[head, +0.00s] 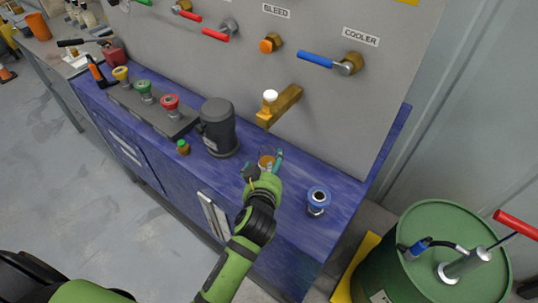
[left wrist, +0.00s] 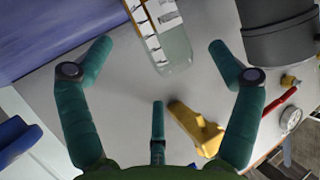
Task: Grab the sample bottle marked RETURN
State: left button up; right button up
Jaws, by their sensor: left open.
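A small clear bottle with a pale, dark-marked label (left wrist: 172,55) lies ahead of my left gripper in the left wrist view, between the lines of its fingers. I cannot read the label. In the head view my left gripper (head: 263,164) is over the blue bench, its teal fingers spread on either side of this bottle (head: 266,160), whose lower part is hidden. The fingers show open and apart from the bottle in the left wrist view (left wrist: 161,47). Another small bottle with a green cap (head: 183,147) stands farther left; no marking on it is legible. My right gripper is out of view.
A dark grey canister (head: 218,128) stands left of my gripper. A blue-rimmed fitting (head: 318,199) is to its right. The brass spout (head: 280,104) juts from the grey panel (head: 330,105) above. A green drum (head: 445,240) stands at the right. The front bench strip (head: 300,235) is bare.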

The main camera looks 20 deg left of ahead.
aim_at(270, 162)
pick_arm(q)
jog(key=shift+p+x, duration=0.5)
jog(key=shift+x, duration=1.45)
jog(key=shift+w+f+p, duration=0.3)
jog(key=shift+w+f, duration=0.1)
jog(key=shift+w, duration=0.25)
jog(key=c, duration=1.2)
jog(key=shift+c, duration=0.7)
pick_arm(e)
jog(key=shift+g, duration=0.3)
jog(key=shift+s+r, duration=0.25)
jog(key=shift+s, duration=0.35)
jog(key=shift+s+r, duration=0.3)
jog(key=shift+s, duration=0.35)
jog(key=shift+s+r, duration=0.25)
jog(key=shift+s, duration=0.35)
pick_arm(q)
jog(key=shift+r, duration=0.1)
